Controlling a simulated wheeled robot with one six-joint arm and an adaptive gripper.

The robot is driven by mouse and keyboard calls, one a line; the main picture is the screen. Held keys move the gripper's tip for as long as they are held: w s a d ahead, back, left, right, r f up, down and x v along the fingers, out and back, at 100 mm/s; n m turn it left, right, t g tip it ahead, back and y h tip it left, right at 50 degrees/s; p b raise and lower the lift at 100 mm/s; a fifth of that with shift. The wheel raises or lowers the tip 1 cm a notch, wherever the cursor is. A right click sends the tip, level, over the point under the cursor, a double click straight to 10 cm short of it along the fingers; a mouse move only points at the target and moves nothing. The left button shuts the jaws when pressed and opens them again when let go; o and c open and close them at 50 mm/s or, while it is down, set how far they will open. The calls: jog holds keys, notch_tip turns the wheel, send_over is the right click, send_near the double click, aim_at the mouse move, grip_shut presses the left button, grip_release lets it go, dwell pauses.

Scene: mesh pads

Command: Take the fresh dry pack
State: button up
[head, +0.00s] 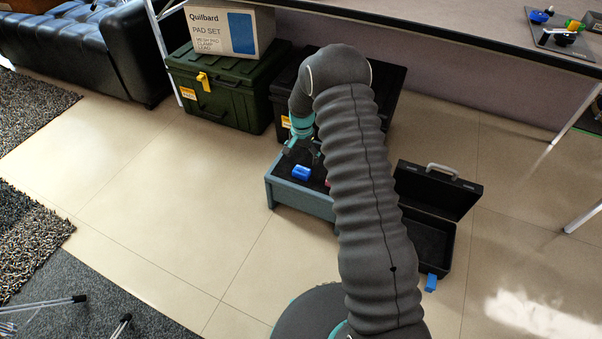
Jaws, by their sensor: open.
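A small blue object (301,173) lies on the dark top of a low grey-blue stand or tray (300,196). I cannot tell from this view whether it is the fresh dry pack, as no label is readable. A small reddish bit (327,183) shows beside my arm, mostly hidden. My gripper (303,150) is open, above the back part of the stand, behind and apart from the blue object as far as I can tell. My arm hides the right part of the stand.
A Quilbard pad set box (205,42) sits on a green case (225,90). A dark case (287,85) stands behind my arm. An open black case (432,215) lies right. A table (450,25) spans the back.

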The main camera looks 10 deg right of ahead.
aim_at(302, 170)
jog(key=shift+f, duration=3.3)
jog(key=c, duration=1.2)
jog(key=shift+c, duration=0.2)
